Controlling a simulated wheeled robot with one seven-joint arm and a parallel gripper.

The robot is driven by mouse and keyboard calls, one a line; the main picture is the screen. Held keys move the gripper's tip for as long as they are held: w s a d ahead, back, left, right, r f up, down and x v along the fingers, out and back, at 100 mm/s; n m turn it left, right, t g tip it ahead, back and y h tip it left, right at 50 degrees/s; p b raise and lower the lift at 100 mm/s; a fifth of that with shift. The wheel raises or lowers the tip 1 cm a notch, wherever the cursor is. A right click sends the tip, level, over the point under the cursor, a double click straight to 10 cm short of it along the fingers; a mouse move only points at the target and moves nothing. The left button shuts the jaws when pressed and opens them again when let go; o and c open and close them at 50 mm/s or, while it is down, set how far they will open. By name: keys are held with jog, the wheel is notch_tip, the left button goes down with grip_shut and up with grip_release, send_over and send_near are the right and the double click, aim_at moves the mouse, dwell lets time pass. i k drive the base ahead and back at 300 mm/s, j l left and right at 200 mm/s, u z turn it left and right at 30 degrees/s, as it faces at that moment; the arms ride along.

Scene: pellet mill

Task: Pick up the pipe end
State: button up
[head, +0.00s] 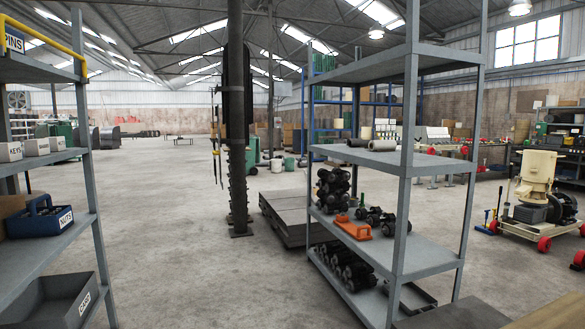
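No thing here can be told for sure as the pipe end. Two short grey cylinders lie on the upper middle board of the grey rack (408,165) at the right. The lighter cylinder (383,145) lies on its side, and a darker cylinder (358,142) lies just left of it. Black roller-like parts (333,187) are stacked on the board below, with more black parts (376,220) beside an orange object (353,227). My gripper is not in view.
A grey shelf (50,246) at the left holds a blue tote (38,222), small white boxes (37,147) and a dark bin (50,300). A dark post (236,120) stands mid-view beside a low grey platform (285,215). A cream machine (536,180) stands at right.

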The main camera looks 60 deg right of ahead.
aim_at(356, 144)
jog(key=z, duration=2.55)
jog(key=i+l, duration=0.15)
jog(key=i+l+u, duration=0.1)
jog(key=l+u, duration=0.15)
jog(key=u, duration=0.2)
jog(key=l+u, duration=0.25)
jog(key=u, duration=2.6)
jog(key=l+z, duration=0.1)
jog(key=z, duration=2.95)
